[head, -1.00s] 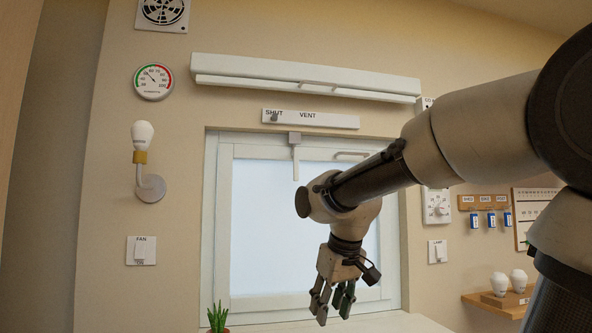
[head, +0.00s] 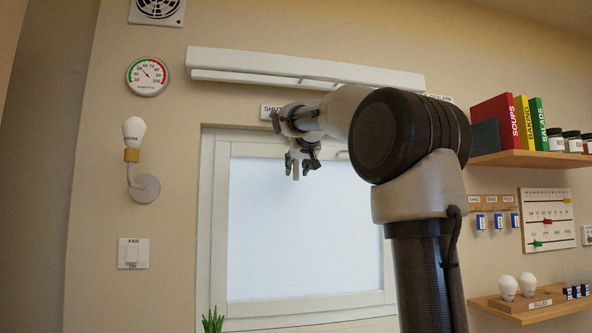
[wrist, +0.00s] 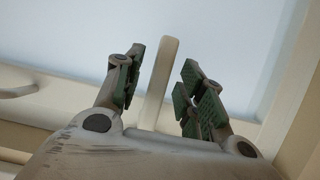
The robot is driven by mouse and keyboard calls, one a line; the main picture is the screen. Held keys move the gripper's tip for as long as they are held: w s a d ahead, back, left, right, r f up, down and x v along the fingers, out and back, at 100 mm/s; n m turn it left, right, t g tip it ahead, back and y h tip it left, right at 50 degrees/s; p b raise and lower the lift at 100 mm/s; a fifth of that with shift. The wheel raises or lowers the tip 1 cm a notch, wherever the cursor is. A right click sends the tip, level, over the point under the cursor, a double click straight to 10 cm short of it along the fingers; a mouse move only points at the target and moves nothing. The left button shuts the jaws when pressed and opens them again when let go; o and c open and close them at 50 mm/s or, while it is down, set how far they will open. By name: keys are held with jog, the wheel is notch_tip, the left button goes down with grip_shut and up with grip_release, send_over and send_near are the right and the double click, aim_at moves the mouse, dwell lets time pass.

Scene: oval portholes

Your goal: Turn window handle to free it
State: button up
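The window handle (wrist: 160,85) is a pale, rounded lever and stands between the fingers of my gripper (wrist: 160,93) in the wrist view. My gripper is open, with a green-padded finger on each side of the lever. A gap shows on the left side; the right pads look very close to it, and I cannot tell whether they touch. In the head view my gripper (head: 301,165) is at the top of the window (head: 300,235), where it largely hides the handle. The window sits in its pale frame.
A pale bar (head: 300,70) runs along the wall above the window. The vent label strip (head: 270,112) is mostly hidden behind my arm. A second small pull (wrist: 18,90) is on the frame. A bulb lamp (head: 135,150) is at left; shelves (head: 540,158) are at right.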

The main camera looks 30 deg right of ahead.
jog(key=shift+x, duration=0.85)
grip_shut()
